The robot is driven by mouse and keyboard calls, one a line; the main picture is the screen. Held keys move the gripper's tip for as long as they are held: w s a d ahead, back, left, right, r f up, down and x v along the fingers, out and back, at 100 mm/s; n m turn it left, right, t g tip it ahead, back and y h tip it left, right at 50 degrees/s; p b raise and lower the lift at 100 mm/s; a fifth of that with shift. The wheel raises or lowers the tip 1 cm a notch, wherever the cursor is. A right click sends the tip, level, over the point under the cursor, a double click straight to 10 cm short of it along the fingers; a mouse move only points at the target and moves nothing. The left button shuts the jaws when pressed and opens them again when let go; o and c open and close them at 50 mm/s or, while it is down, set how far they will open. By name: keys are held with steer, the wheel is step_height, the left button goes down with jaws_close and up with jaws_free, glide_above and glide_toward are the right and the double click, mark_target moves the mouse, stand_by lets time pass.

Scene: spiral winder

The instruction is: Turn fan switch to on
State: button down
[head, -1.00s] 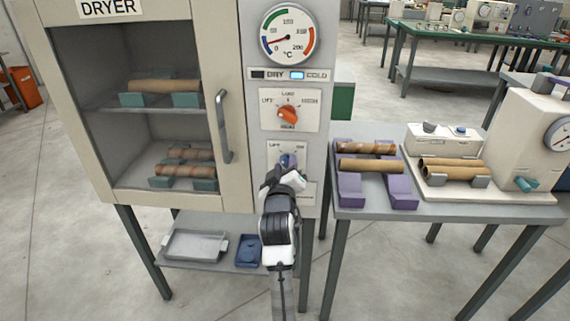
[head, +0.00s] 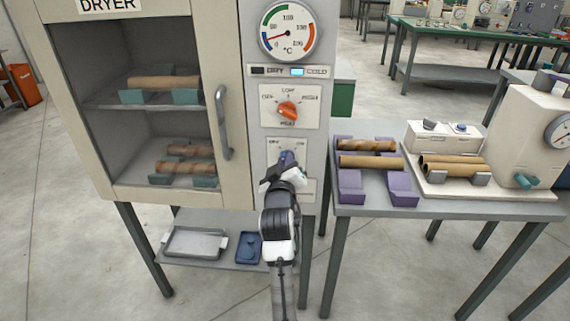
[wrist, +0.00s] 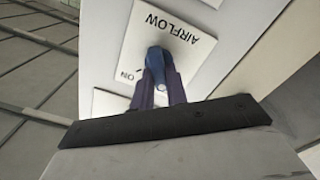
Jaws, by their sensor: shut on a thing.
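The fan switch (wrist: 160,66) is a blue lever knob on a white plate of the dryer's control panel. It also shows in the head view (head: 287,156), just above my gripper, between small lettering at its upper left and right. My gripper (wrist: 162,88) is shut on the knob, with a dark finger on each side of it. In the wrist view the plate reads AIRFLOW upside down, and ON shows left of the fingers. My gripper hides part of the plate, so I cannot tell exactly which mark the lever points at.
The orange heat knob (head: 288,110) and the temperature dial (head: 287,30) are above the switch. The dryer door handle (head: 223,122) stands out to the left. A table (head: 440,209) with purple cradles (head: 351,187) is close on the right.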

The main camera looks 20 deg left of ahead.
steer(key=shift+w+d+m+b, duration=0.15)
steer(key=shift+m+b, duration=1.15)
steer(key=shift+m, duration=2.5)
steer(key=shift+s+d+m+b, duration=0.2)
steer(key=shift+m+b, duration=1.05)
steer(key=shift+m, duration=2.55)
steer(key=c, duration=1.4)
jaws_free()
